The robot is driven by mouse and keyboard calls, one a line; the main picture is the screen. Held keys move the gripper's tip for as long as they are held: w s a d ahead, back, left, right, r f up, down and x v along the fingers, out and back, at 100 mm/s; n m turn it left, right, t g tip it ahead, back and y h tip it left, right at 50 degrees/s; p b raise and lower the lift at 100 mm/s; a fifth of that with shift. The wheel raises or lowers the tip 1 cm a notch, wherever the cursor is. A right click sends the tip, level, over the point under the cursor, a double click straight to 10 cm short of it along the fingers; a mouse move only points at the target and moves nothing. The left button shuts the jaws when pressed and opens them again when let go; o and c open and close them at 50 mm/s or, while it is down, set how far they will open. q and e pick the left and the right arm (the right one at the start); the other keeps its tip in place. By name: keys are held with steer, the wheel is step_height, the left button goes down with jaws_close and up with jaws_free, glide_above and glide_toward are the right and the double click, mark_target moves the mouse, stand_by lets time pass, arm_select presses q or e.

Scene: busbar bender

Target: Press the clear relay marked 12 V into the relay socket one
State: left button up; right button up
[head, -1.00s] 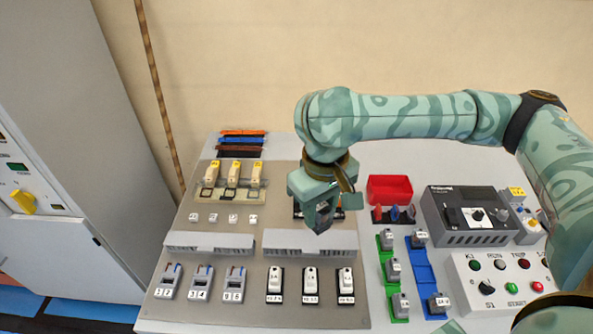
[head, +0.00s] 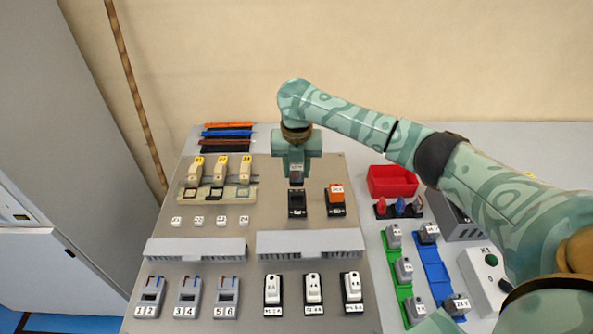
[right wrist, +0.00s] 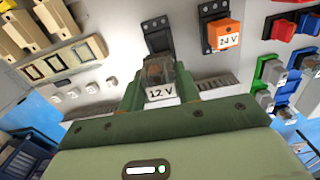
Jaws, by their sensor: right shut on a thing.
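The clear relay (right wrist: 158,72), with a white label reading 12 V, is between the fingers of my right gripper (right wrist: 160,92) in the right wrist view. In the head view my right gripper (head: 296,172) points down and is shut on the relay, partly hidden between the fingers. It is directly over or just behind an empty black relay socket (head: 297,204), left of the other socket. The socket also shows beyond the relay in the right wrist view (right wrist: 158,36). A gap seems to remain between relay and socket. No socket number is readable. My left gripper is not in view.
An orange relay marked 24 V (right wrist: 224,36) sits in the neighbouring socket, close on the right (head: 336,194). Grey slotted ducts (head: 310,242) run in front. Yellow-topped devices (head: 220,170) stand left. A red bin (head: 392,181) is to the right.

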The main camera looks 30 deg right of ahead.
mark_target(297, 184)
steer(key=shift+f+n, duration=0.2)
steer(key=shift+n, duration=0.1)
steer(key=shift+r+p, duration=0.2)
steer(key=shift+p, duration=0.4)
steer(key=shift+f+b, duration=1.45)
steer(key=shift+f, duration=1.6)
steer(key=shift+p, duration=0.4)
steer(key=shift+p, duration=0.55)
steer(key=shift+f+b, duration=0.65)
steer(key=shift+f, duration=0.65)
